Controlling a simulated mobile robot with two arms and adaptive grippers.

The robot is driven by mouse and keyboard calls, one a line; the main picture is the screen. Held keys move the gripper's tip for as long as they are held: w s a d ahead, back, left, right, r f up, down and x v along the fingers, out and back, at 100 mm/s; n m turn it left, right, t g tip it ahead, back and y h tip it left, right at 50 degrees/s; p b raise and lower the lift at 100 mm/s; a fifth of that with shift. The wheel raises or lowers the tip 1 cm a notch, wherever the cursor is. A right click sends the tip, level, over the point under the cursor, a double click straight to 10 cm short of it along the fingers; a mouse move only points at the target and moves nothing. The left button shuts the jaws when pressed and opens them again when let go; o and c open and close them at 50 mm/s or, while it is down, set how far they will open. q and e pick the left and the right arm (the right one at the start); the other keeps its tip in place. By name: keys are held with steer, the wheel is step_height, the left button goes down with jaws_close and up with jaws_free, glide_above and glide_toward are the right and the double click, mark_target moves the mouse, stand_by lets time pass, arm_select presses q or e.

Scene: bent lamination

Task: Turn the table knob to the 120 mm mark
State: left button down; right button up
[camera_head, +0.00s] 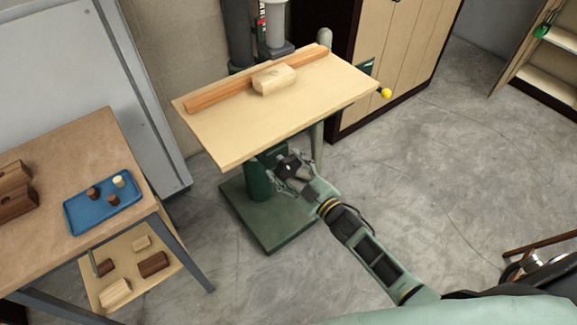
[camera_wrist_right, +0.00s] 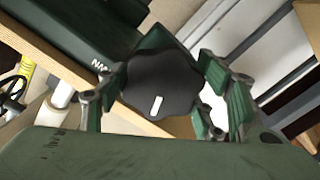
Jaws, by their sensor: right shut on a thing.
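The table knob (camera_wrist_right: 150,84) is black with a lobed rim and a white index mark, and fills the middle of the right wrist view. My right gripper (camera_wrist_right: 165,98) is shut on it, with a green-padded finger on each side. In the head view the right gripper (camera_head: 286,168) is below the front edge of the drill press table (camera_head: 235,140), and the knob shows there as a small dark shape (camera_head: 291,161). The 120 mm mark is not readable in either view. My left gripper is not in view.
A light wood block (camera_head: 274,79) lies against a wooden fence (camera_head: 215,96) on the table. A yellow ball handle (camera_head: 386,93) sticks out at its right. A workbench (camera_head: 75,140) with a blue tray (camera_head: 104,203) stands at the left. The floor at the right is mostly clear.

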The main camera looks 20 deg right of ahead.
steer(key=shift+w+d+r, duration=0.1)
steer(key=shift+w+r, duration=0.2)
steer(key=shift+r, duration=0.45)
steer(key=o, duration=0.9)
steer(key=shift+c, duration=0.2)
steer(key=shift+o, duration=1.3)
steer(key=shift+f, duration=0.1)
steer(key=shift+s+f, duration=0.2)
